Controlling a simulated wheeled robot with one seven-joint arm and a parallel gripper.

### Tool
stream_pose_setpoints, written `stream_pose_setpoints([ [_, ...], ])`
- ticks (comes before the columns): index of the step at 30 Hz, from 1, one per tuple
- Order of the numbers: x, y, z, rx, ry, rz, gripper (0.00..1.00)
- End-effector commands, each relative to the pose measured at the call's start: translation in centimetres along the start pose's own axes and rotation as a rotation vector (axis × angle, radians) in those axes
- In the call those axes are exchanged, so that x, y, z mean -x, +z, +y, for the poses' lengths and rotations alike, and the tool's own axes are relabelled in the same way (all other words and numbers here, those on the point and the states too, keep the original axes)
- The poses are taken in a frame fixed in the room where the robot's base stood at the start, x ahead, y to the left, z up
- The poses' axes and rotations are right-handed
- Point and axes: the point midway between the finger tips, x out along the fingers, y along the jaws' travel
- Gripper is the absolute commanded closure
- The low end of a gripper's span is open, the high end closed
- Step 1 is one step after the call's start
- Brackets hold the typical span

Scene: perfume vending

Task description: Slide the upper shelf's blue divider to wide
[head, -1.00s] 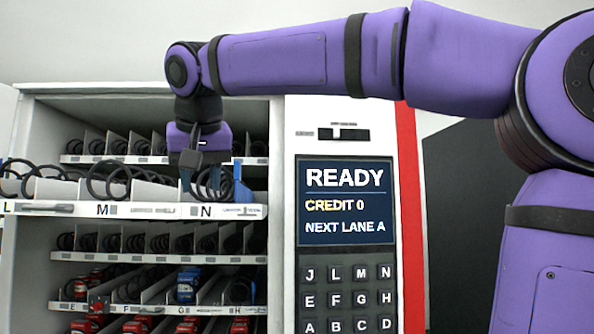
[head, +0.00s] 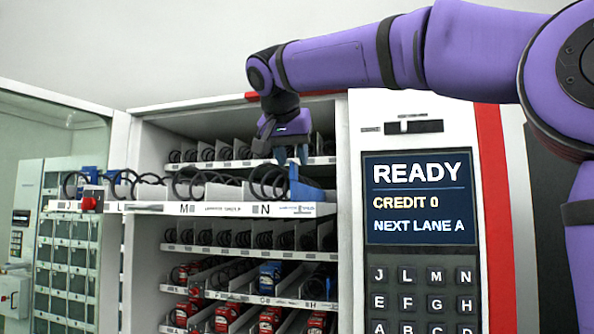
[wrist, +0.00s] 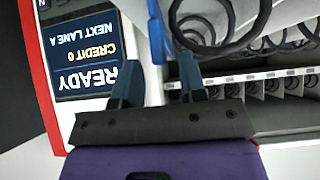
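The upper shelf (head: 222,208) is pulled out of the machine, with lane letters along its white front. A blue divider (head: 303,187) stands at its right end, past lane N; in the wrist view the blue divider (wrist: 155,30) shows at the top. My gripper (head: 291,157) points down just above the divider. In the wrist view my gripper (wrist: 159,64) has its two dark blue fingers spread apart, with the divider's near end roughly in line with the gap. I cannot tell whether a finger touches it.
Black spiral coils (head: 190,183) fill the shelf's lanes beside the divider. The control panel with its screen (head: 421,200) stands close on the right. Lower shelves (head: 240,252) hold coils and red and blue boxes. An open glass door (head: 60,115) is at the left.

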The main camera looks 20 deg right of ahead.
Motion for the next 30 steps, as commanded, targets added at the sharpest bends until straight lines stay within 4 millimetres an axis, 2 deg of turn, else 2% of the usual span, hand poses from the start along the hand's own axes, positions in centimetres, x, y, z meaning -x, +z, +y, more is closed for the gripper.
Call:
stream_pose_setpoints([
  [3,-1.9,0.1,0.0,0.0,0.002,-0.002,0.62],
  [9,-3.6,0.1,0.0,0.0,0.0,-0.002,0.62],
  [20,-4.0,0.0,0.0,0.0,-0.001,-0.001,0.62],
  [25,-4.0,0.0,0.0,0.0,-0.001,-0.001,1.0],
  [30,-4.0,0.0,0.0,0.0,-0.001,-0.001,1.0],
])
